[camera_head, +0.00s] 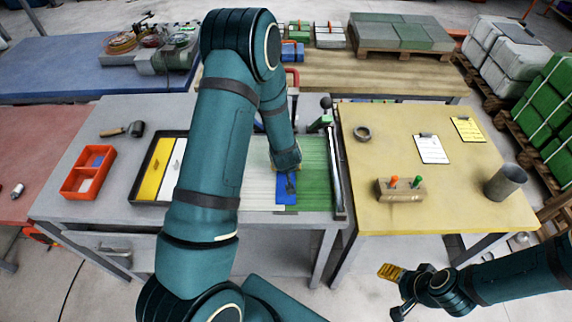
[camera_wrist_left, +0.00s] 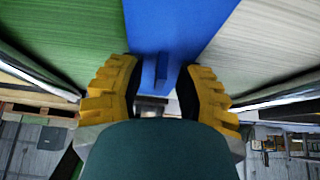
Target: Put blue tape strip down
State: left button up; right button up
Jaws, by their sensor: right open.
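The blue tape strip (camera_head: 283,194) lies across the seam between a whitish ribbed sheet (camera_head: 258,188) and a green ribbed sheet (camera_head: 314,168) on the grey table. In the left wrist view the strip (camera_wrist_left: 176,24) runs flat, with a small raised blue tab (camera_wrist_left: 162,70) on it. My left gripper (camera_wrist_left: 160,85) is open, its yellow fingers on either side of the tab with gaps beside it. In the head view my left gripper (camera_head: 288,176) is low over the strip and partly hides it. My right gripper (camera_head: 393,290) is open and empty, in front of the yellow table.
A black tray (camera_head: 137,190) and an orange box (camera_head: 73,184) stand left on the grey table (camera_head: 60,208). A metal bar (camera_head: 336,175) runs along the green sheet's right side. The yellow table (camera_head: 440,215) holds a wooden block with tools (camera_head: 400,191) and a grey cylinder (camera_head: 504,183).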

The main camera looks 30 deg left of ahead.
pick_arm(q)
jog(key=shift+r, duration=0.2)
jog(key=shift+s+d+r, duration=0.1)
jog(key=shift+r, duration=0.3)
jog(key=p+v, duration=0.3)
jog(key=v, duration=0.8)
jog(key=s+d+f+m+h, duration=0.1)
jog(key=d+f, duration=0.1)
jog(key=d, duration=0.1)
jog(key=s+d+f+h, duration=0.1)
jog(key=s+d+f, duration=0.1)
jog(key=d, duration=0.1)
jog(key=s+d+f+m+g+h, duration=0.1)
jog(key=s+d+f, duration=0.1)
jog(key=d+f, duration=0.1)
jog(key=shift+s+d+m+h, duration=0.2)
jog(key=shift+m+h, duration=0.1)
jog(key=s+d+f+m+g+h, duration=0.1)
jog(key=s+d+f+h, duration=0.1)
jog(key=s+d, duration=0.3)
jog(key=d+h, duration=0.1)
jog(key=d, duration=0.3)
jog(key=shift+s+f+m+g, duration=0.2)
jog(key=shift+s+m+g, duration=0.15)
jog(key=shift+m+g, duration=0.05)
